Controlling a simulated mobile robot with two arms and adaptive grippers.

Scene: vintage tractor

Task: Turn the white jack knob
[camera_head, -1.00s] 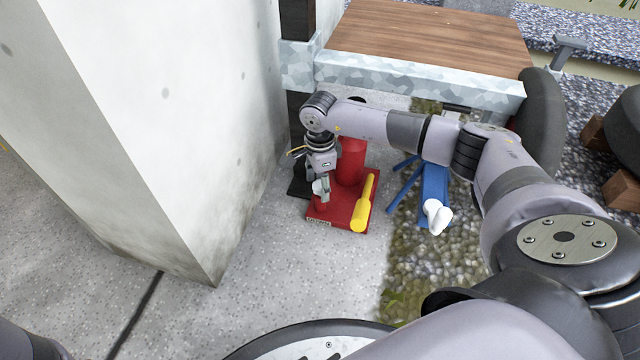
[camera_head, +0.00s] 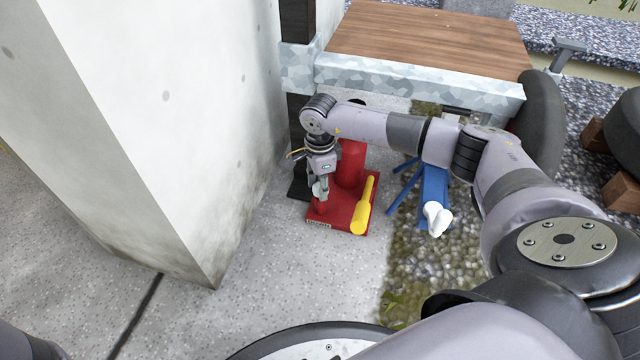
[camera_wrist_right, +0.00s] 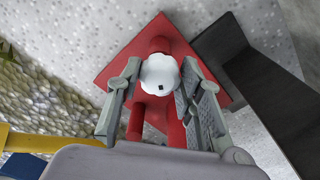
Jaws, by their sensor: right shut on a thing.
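The white jack knob (camera_wrist_right: 159,75) is a round, scalloped knob with a small dark mark on top, seen from above in the right wrist view. It sits on the red jack (camera_head: 349,163), which stands on the concrete in the head view with a flat red base. My right gripper (camera_head: 319,189) points down at the jack's near left part. In the right wrist view its two fingers (camera_wrist_right: 161,73) are on either side of the knob, shut on it. In the head view the knob is mostly hidden by the fingers. My left gripper is not in view.
A yellow handle (camera_head: 363,205) lies along the right side of the jack's base. A blue stand (camera_head: 433,185) with a white piece (camera_head: 437,217) is further right. A white pillar (camera_head: 150,110) rises close on the left, and a wooden-topped bed (camera_head: 430,45) is behind.

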